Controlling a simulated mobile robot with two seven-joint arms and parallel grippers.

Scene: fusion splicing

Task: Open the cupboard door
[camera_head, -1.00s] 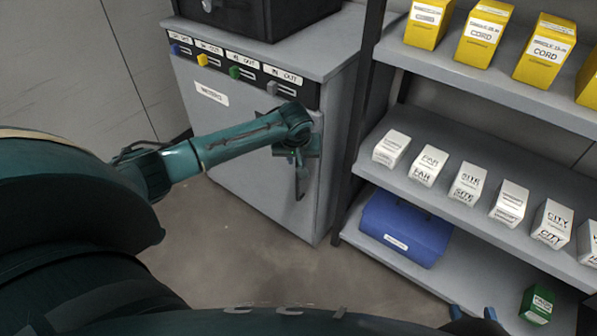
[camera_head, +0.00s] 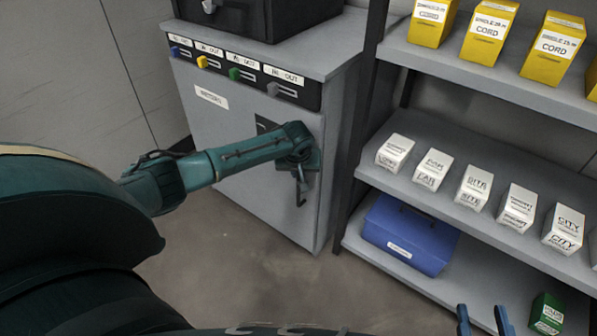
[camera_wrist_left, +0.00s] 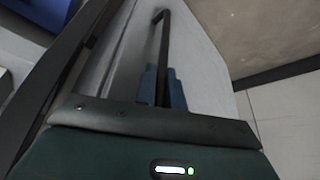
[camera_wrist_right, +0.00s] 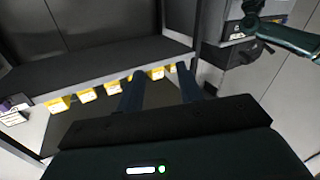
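The grey cupboard (camera_head: 225,135) stands left of the shelf rack, its front door looking flush with the body. My left gripper (camera_head: 301,182) is at the door's right side, where the dark handle is mostly hidden by the wrist. In the left wrist view the dark bar handle (camera_wrist_left: 163,50) runs between the two blue fingers of the left gripper (camera_wrist_left: 163,88), which sit close on both sides of it. My right gripper (camera_head: 483,320) shows as two spread, empty fingertips at the bottom right; the right wrist view also shows it open (camera_wrist_right: 160,88).
A shelf rack (camera_head: 480,90) stands right of the cupboard with yellow boxes, white boxes, a blue case (camera_head: 405,235) and a green box (camera_head: 546,314). A black case (camera_head: 265,15) sits on the cupboard. The floor (camera_head: 240,275) before the door is clear.

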